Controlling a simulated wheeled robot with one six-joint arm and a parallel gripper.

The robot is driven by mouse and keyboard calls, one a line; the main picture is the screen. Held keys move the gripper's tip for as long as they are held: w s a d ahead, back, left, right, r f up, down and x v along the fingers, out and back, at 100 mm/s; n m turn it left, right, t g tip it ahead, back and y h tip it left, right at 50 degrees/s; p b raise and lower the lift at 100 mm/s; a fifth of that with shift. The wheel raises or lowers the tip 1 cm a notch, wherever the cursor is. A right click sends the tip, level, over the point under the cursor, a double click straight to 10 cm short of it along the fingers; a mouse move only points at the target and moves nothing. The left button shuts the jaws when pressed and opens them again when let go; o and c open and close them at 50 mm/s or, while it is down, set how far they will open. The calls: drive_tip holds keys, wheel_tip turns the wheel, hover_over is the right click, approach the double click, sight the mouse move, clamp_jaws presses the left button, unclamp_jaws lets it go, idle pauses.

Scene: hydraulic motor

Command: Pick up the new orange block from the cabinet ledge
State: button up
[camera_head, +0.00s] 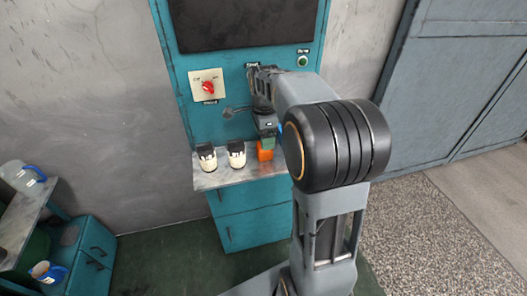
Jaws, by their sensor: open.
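The orange block (265,152) stands on the grey ledge (213,180) of the teal cabinet, at the right end of the row there. My gripper (266,139) is open, at the top of the orange block, with its lower end close over it. Whether the fingers touch the block cannot be told at this size. My arm comes in from the right and hides the ledge's right part.
Two white blocks with dark tops, one on the left (206,160) and one in the middle (237,157), stand on the ledge. A red rotary switch (208,88), a green button (303,61) and a dark screen are on the cabinet. A side table (22,208) with a jug is at far left.

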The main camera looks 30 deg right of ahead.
drive_tip(key=shift+f, duration=2.65)
drive_tip(key=c, duration=1.1)
